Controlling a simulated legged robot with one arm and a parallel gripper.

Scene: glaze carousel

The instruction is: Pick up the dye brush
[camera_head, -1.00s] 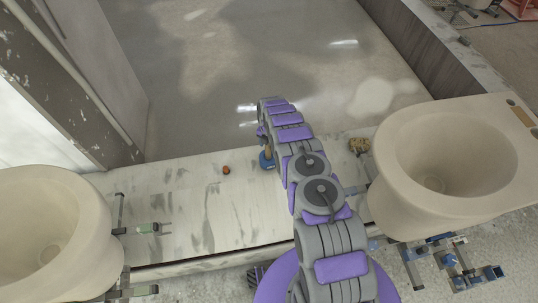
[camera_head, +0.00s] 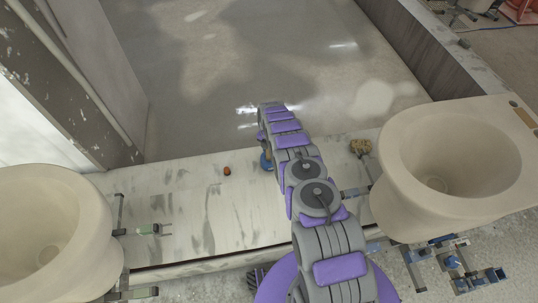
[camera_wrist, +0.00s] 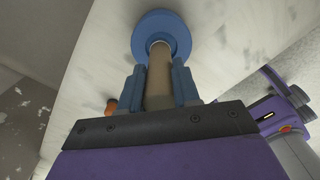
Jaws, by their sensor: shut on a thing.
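The dye brush appears in the wrist view as a wide blue round end (camera_wrist: 161,20) on a tan handle (camera_wrist: 159,78). My gripper (camera_wrist: 160,72) has its two blue-grey fingers on either side of the handle, shut on it. The blue end lies beyond the fingertips, over the pale streaked board. In the head view a small part of the blue end (camera_head: 265,162) shows at the left edge of my arm, which hides the rest and my fingers. I cannot tell whether the brush touches the board.
A small orange-brown thing (camera_head: 227,171) lies on the pale board (camera_head: 190,205), left of the brush. A brown lump (camera_head: 360,147) lies to the right. Large beige bowls stand left (camera_head: 45,230) and right (camera_head: 450,160), with clamp-like tools beside them.

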